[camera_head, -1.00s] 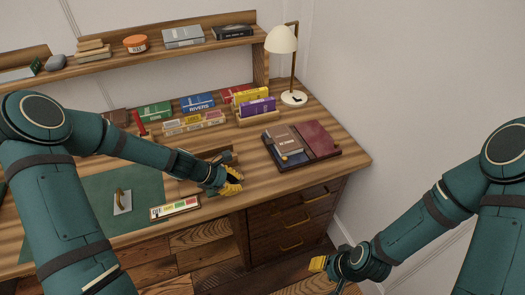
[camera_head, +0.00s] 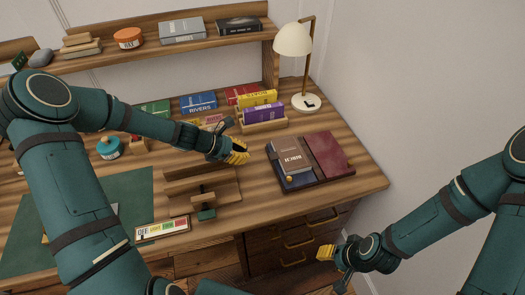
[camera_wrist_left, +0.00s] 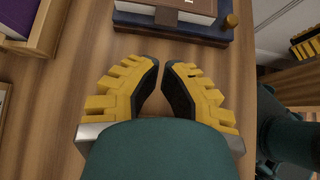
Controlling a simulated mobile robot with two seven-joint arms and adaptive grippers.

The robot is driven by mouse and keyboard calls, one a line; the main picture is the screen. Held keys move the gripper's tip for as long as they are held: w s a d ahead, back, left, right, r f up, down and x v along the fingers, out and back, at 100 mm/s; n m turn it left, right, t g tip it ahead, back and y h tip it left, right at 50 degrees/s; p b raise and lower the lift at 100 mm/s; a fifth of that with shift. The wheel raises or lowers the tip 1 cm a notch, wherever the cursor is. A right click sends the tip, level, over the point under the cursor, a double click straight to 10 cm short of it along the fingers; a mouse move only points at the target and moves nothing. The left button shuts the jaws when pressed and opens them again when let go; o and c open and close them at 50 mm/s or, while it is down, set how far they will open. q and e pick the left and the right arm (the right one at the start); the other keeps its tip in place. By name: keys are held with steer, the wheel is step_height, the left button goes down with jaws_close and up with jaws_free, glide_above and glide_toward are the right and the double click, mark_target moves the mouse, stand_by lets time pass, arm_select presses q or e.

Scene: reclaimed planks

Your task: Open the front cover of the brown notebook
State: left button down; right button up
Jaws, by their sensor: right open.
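The brown notebook (camera_head: 283,154) lies closed, with lettering and a darker strip along its front, on top of a dark blue book (camera_head: 300,183) on the right part of the desk. Its near end shows at the top of the left wrist view (camera_wrist_left: 200,6), above the blue book (camera_wrist_left: 140,20). My left gripper (camera_head: 240,151) is above the desk, left of the notebook and apart from it. In the left wrist view its yellow fingers (camera_wrist_left: 163,66) are empty, with a narrow gap between the tips. My right gripper (camera_head: 328,254) is open and empty, low in front of the drawers.
A maroon book (camera_head: 327,152) lies right beside the notebook. A wooden rack with a purple box (camera_head: 264,111) and a white lamp (camera_head: 293,40) stand behind. A wooden stand (camera_head: 205,186) and a labelled strip (camera_head: 162,229) are left of the drawers. The wall is close on the right.

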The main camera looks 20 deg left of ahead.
mark_target(272, 163)
arm_select(q)
steer(key=shift+d+f, duration=0.3)
steer(key=shift+d, duration=0.05)
steer(key=b+x, duration=0.2)
steer(key=x, duration=0.6)
steer(key=shift+w+d+f, duration=0.2)
steer(key=shift+d, duration=0.1)
